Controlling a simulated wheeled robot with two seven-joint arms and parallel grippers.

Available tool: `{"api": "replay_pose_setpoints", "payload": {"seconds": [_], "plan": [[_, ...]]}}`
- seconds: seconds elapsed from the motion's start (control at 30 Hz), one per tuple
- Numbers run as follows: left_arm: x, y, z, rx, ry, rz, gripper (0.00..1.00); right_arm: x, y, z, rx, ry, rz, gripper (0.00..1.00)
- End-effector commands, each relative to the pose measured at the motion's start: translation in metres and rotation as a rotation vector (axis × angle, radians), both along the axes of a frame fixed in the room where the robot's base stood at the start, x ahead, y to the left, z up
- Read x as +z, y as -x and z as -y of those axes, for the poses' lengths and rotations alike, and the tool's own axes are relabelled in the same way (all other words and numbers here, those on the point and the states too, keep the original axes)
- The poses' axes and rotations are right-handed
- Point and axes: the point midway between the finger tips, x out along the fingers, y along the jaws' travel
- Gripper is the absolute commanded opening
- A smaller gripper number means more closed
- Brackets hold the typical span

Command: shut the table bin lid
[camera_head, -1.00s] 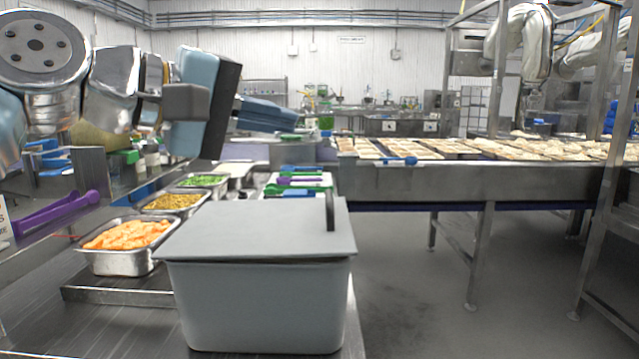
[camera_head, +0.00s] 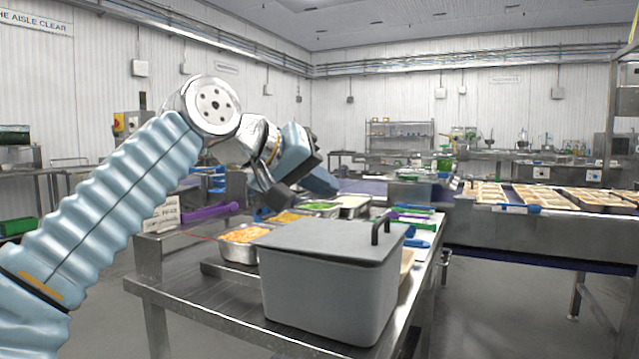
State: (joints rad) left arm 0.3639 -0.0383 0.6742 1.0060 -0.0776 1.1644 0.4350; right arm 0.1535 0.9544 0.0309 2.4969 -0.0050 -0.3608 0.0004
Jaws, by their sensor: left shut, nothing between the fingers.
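The grey table bin (camera_head: 330,295) stands on the front right end of the steel table. Its flat grey lid (camera_head: 325,240) lies across the top and covers the opening. A dark upright handle (camera_head: 380,228) stands at the lid's right side. I cannot tell whether the lid's far edge sits fully on the rim. My left gripper (camera_head: 328,187) is shut and empty, beyond and above the bin, apart from the lid. My right gripper is out of view.
Steel pans with orange food (camera_head: 243,236) and green food (camera_head: 320,206) stand behind the bin. Coloured utensils (camera_head: 412,215) lie right of them. A purple tool (camera_head: 210,212) is at the left. A conveyor with trays (camera_head: 487,195) runs at the right. The table's front left is clear.

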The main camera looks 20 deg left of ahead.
Motion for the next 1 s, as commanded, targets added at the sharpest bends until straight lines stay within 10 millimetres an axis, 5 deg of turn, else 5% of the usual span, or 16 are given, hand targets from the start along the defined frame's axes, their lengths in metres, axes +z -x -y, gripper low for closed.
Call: {"api": "replay_pose_setpoints", "payload": {"seconds": [0.3, 0.53, 1.0], "plan": [[-0.033, -0.052, 0.025, -0.002, 0.001, -0.001, 0.00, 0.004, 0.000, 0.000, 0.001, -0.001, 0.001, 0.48], [-0.055, -0.056, 0.041, 0.001, 0.002, 0.000, 0.00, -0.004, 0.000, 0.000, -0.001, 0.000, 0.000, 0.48], [-0.059, -0.057, 0.045, 0.001, 0.002, 0.001, 0.00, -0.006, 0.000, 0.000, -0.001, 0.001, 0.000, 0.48]]}}
